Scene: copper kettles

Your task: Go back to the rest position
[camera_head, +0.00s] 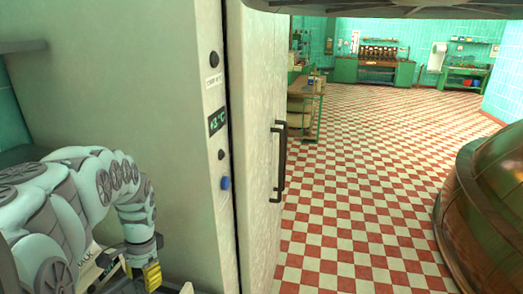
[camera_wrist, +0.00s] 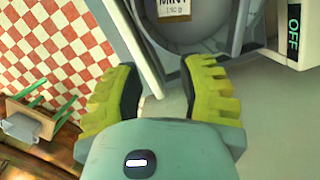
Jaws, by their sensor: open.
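My arm is bent at the lower left of the head view, beside the pale side of a tall cabinet. My gripper (camera_head: 148,275) points down there, with a yellow finger showing. In the wrist view my gripper (camera_wrist: 162,88) is open, its two yellow ridged fingers apart. Nothing shows held between them. Beyond the fingers, at the top of the wrist view, is a grey rounded thing with a label reading "MINT" (camera_wrist: 174,9). Its full shape is cut off by the frame.
The tall pale cabinet (camera_head: 130,90) has a temperature display and a door (camera_head: 258,110) with a black handle, close on my left. A large copper vessel (camera_head: 490,215) stands at right. Red-and-white checked floor (camera_head: 365,180) lies open between them. Green workbenches (camera_head: 345,71) stand far back.

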